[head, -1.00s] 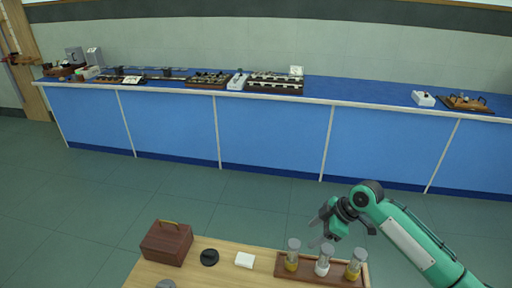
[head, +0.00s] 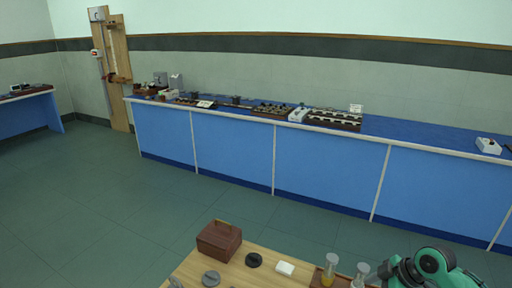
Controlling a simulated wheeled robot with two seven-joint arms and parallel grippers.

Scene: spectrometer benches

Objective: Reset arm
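My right gripper (head: 388,272) is at the lower right of the head view, above the right part of a small wooden table (head: 252,274). Its fingers are small and partly cut off by the picture's bottom edge, so I cannot tell whether they are open. It overlaps the glass vials in the picture. One vial with yellow contents (head: 329,270) and a second vial (head: 361,273) show to its left. My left gripper is not in view.
A long blue bench (head: 232,150) with instruments stands behind. Open floor (head: 100,200) lies at the left.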

